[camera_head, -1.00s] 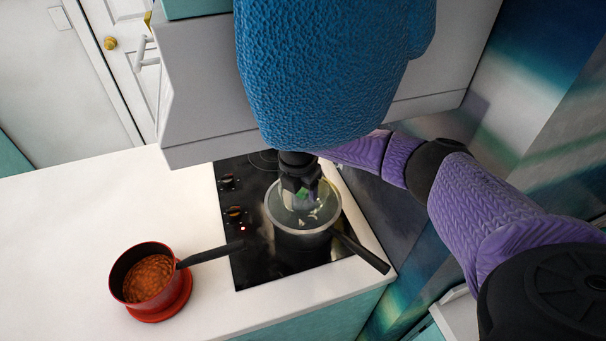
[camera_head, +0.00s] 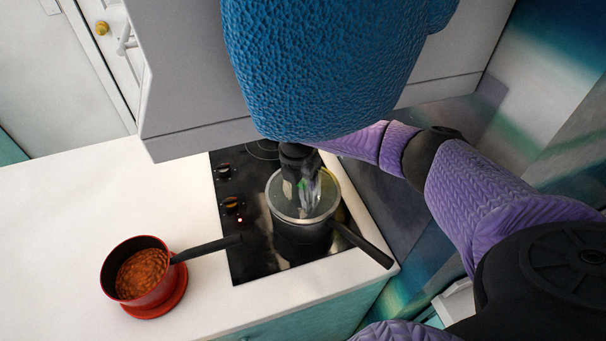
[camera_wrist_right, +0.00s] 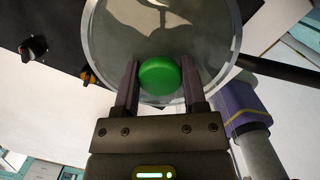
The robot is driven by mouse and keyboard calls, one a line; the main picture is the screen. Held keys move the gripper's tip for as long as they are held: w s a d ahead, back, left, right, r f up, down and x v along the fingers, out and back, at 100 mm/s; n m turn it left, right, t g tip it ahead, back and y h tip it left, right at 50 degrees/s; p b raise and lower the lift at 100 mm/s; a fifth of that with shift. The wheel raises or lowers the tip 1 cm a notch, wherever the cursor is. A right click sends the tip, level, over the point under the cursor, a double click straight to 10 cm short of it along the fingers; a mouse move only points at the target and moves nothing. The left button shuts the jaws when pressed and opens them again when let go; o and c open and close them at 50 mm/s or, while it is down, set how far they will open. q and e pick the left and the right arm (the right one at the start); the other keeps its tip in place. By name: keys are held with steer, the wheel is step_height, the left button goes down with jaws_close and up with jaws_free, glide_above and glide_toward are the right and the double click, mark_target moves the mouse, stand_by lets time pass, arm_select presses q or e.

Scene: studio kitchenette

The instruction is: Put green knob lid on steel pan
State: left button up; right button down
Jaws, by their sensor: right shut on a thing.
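The glass lid (camera_head: 327,189) has a clear disc, a grey rim and a green knob (camera_wrist_right: 159,76). My right gripper (camera_head: 303,201) points down over the hob and is shut on the green knob, one finger on each side, as the right wrist view shows. The steel pan (camera_head: 298,234) stands on the hob below the lid, with its dark handle (camera_head: 362,244) pointing to the lower right. The lid overlaps the pan's mouth and hides most of its rim. I cannot tell whether lid and pan touch. My left gripper is not in view.
A red saucepan (camera_head: 112,270) with brown food stands on a red round base (camera_head: 178,297) on the white counter (camera_head: 75,215). Its handle reaches over the black hob's (camera_head: 250,262) left edge. The grey hood (camera_head: 180,100) hangs close above the hob.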

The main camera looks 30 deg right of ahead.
stand_by(0.3)
steer(key=shift+s+p, duration=0.1)
steer(key=shift+p, duration=0.35)
steer(key=shift+f, duration=0.2)
steer(key=shift+f, duration=0.3)
steer(key=shift+c, duration=0.3)
jaws_free()
